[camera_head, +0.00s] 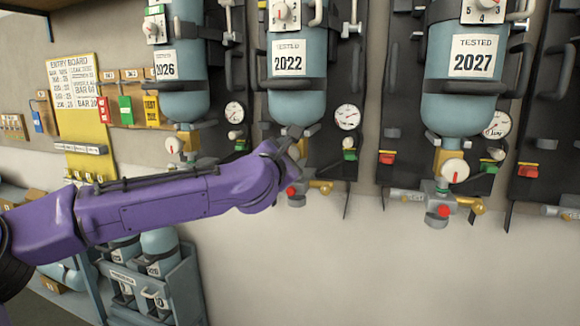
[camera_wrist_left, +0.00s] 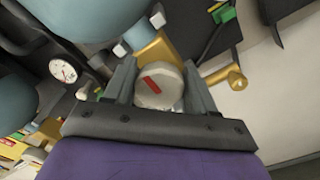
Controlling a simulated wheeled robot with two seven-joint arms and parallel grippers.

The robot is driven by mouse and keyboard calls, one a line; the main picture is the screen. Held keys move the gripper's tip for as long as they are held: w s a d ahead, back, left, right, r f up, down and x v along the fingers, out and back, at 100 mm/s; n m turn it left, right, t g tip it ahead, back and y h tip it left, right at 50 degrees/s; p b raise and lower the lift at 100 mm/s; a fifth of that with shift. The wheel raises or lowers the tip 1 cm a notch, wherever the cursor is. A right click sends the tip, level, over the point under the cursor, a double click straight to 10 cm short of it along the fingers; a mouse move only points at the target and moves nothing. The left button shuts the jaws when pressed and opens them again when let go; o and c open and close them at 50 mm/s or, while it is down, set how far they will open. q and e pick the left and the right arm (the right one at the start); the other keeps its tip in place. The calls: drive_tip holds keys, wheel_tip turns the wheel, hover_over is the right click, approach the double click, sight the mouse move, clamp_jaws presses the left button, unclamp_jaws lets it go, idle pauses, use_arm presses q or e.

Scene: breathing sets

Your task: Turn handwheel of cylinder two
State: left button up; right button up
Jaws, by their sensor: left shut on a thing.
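My left gripper (camera_head: 288,146) reaches the valve under the middle blue cylinder (camera_head: 298,62), which is labelled TESTED 2022. In the left wrist view my left gripper (camera_wrist_left: 160,82) has one finger on each side of a round white handwheel (camera_wrist_left: 156,92) with a red mark, and it is shut on it. The handwheel is hidden behind the gripper in the head view. A brass fitting (camera_wrist_left: 155,48) shows beyond the wheel. My right gripper is in neither view.
Cylinders labelled 2026 (camera_head: 181,80) and 2027 (camera_head: 463,85) hang on either side. The right one has its own white handwheel (camera_head: 456,171). A pressure gauge (camera_head: 347,117) sits beside the middle cylinder. A blue-grey crate (camera_head: 180,280) holds small cylinders below my arm.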

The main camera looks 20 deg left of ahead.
use_arm(q)
drive_tip(key=n+b, duration=0.2)
drive_tip(key=n, duration=0.1)
drive_tip(key=n+b, duration=0.1)
drive_tip(key=b, duration=0.1)
drive_tip(key=shift+f+n, duration=0.3)
drive_tip(key=n+b, duration=0.5)
drive_tip(key=shift+a, duration=0.15)
drive_tip(key=shift+c, duration=0.2)
drive_tip(key=shift+r+n+b, duration=0.25)
drive_tip(key=shift+n+b, duration=0.45)
drive_tip(key=shift+n, duration=0.3)
drive_tip(key=shift+r+n+b, duration=0.2)
drive_tip(key=shift+n+b, duration=0.5)
drive_tip(key=shift+n, duration=0.3)
drive_tip(key=shift+a+r, duration=0.15)
drive_tip(key=shift+r, duration=0.05)
drive_tip(key=o, duration=1)
drive_tip(key=shift+f, duration=0.15)
